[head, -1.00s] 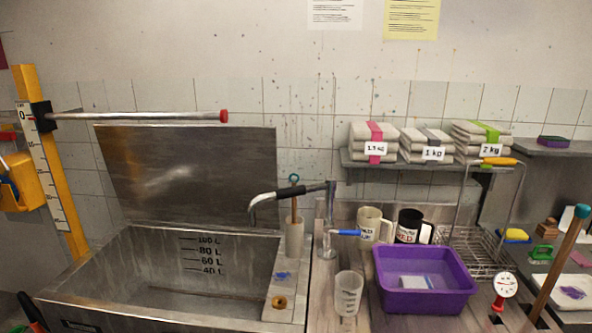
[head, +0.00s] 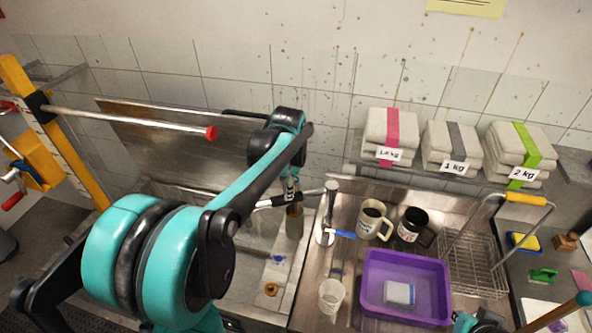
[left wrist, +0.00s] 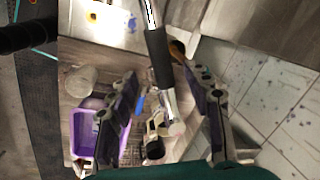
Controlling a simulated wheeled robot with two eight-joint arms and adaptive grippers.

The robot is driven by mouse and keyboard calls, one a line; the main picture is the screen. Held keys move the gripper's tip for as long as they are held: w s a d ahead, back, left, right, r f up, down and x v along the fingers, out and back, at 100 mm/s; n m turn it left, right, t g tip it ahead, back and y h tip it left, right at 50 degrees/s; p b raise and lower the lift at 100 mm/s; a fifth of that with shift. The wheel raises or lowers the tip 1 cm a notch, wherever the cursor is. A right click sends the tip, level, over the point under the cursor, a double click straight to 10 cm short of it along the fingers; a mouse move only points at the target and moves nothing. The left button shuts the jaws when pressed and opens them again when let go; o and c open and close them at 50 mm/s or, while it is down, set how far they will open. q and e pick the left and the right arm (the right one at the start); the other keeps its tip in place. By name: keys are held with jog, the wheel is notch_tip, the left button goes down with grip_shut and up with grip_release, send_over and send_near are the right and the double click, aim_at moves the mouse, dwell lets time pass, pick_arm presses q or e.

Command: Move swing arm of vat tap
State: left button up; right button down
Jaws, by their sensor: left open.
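The vat tap has a steel post (head: 329,215) with a blue lever (head: 342,234) at the vat's right. Its swing arm (head: 268,203) reaches left from the post over the vat (head: 245,262). In the left wrist view, the swing arm's black sleeve (left wrist: 159,60) lies between the spread fingers of my left gripper (left wrist: 160,78). I see gaps on both sides and cannot tell whether either finger touches. My left gripper (head: 291,188) is open at the swing arm in the head view; my arm hides part of the vat and its raised lid.
A wire basket (head: 475,265) is farther right. A red-tipped bar (head: 140,120) extends near my left arm.

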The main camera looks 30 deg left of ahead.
pick_arm(q)
jog(key=shift+w+a, duration=0.1)
jog(key=shift+w, duration=0.05)
jog(key=f, duration=0.4)
jog(key=a+f, duration=0.1)
jog(key=f, duration=0.1)
jog(key=shift+w+f, duration=0.4)
jog(key=shift+s+f, duration=0.1)
jog(key=shift+f, duration=0.15)
grip_shut()
